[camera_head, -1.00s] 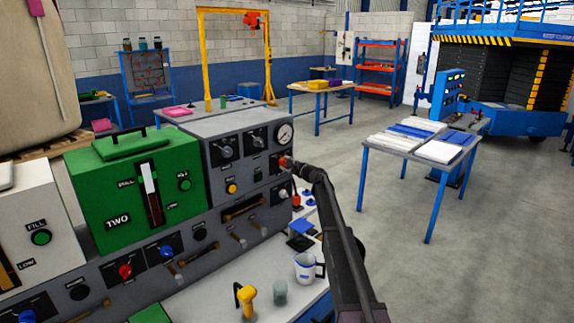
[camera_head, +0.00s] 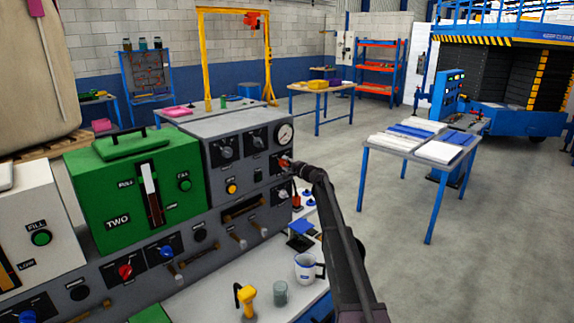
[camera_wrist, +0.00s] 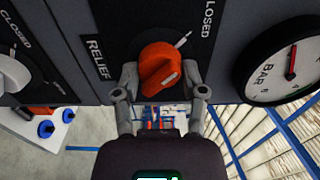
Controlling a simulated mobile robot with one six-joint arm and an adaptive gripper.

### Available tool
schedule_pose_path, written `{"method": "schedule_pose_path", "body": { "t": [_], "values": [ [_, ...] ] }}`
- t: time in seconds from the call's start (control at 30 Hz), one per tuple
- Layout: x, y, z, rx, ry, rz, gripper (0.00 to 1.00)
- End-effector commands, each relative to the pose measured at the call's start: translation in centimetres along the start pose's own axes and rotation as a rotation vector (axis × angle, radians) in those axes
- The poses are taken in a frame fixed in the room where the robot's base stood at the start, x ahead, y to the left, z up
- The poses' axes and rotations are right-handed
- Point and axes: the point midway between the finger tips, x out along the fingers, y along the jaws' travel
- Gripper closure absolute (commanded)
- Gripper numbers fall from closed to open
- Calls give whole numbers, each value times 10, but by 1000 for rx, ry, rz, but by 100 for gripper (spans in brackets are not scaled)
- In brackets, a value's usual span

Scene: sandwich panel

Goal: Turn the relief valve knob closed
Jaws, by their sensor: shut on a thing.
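The relief valve knob (camera_wrist: 160,70) is orange and sits on a black plate on the grey panel. In the wrist view the labels RELIEF and CLOSED show beside it, with a white mark line at its upper right. My gripper (camera_wrist: 160,84) has one finger on each side of the knob's lower part and is shut on it. In the head view my gripper (camera_head: 287,163) is at the panel's right end, below the pressure gauge (camera_head: 284,133). Only a little of the orange knob (camera_head: 283,162) shows there.
The round BAR gauge (camera_wrist: 285,68) is close to the right of my gripper in the wrist view. A grey knob (camera_wrist: 14,75) is at the left. A white jug (camera_head: 305,267) and a yellow-handled tool (camera_head: 246,299) stand on the bench below.

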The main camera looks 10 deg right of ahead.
Motion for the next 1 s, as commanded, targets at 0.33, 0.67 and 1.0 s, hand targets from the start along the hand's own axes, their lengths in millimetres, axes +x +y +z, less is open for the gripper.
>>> {"method": "schedule_pose_path", "body": {
  "t": [0.33,0.67,1.0],
  "values": [
    [2,-1,-2,1,4,-2,37],
    [0,0,-1,0,2,0,11],
    [-6,0,0,-1,1,0,11]
  ]
}}
